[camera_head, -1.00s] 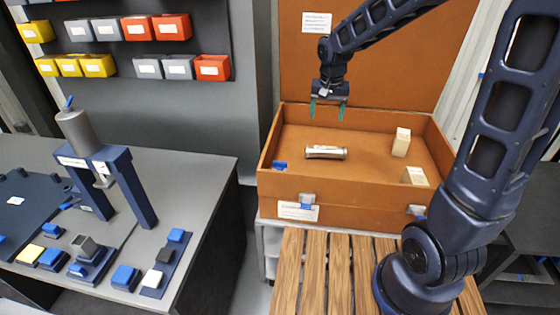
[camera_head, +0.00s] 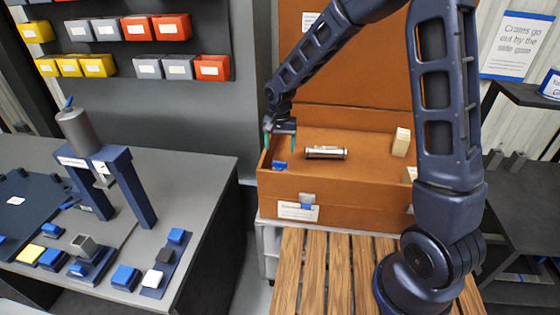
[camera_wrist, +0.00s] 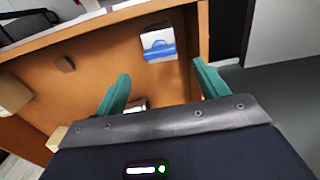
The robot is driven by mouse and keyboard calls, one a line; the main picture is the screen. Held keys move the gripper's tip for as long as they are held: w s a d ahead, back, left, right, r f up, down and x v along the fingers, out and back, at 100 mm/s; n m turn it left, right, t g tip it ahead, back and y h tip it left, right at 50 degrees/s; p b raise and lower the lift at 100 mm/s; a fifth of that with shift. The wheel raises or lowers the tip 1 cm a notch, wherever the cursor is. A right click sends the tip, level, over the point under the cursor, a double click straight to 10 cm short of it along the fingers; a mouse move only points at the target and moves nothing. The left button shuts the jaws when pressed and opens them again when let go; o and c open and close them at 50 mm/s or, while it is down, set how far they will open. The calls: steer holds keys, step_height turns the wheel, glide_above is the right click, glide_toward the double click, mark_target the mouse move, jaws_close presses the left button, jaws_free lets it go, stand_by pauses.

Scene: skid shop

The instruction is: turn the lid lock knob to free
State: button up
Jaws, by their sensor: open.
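A blue knob or handle (camera_head: 280,166) sits at the front left corner inside the open brown crate (camera_head: 350,190). In the wrist view, the blue knob (camera_wrist: 160,50) lies on a small white plate, just beyond my fingertips. My gripper (camera_head: 279,142) is open, with teal fingers apart, above the crate's left side and over the knob. In the wrist view my gripper (camera_wrist: 163,72) shows nothing between its fingertips at the knob's level; the knob is apart from both fingers.
A silver cylinder (camera_head: 325,153) and a pale block (camera_head: 401,142) lie inside the crate. The crate's lid (camera_head: 345,105) stands raised behind. A grey workbench (camera_head: 205,170) with a press stands at left. Wooden slats (camera_head: 312,260) lie in front.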

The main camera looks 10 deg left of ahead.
mark_target(280, 162)
step_height(280, 162, down, 7)
steer(key=shift+f, duration=0.2)
stand_by(0.3)
steer(key=c, duration=1)
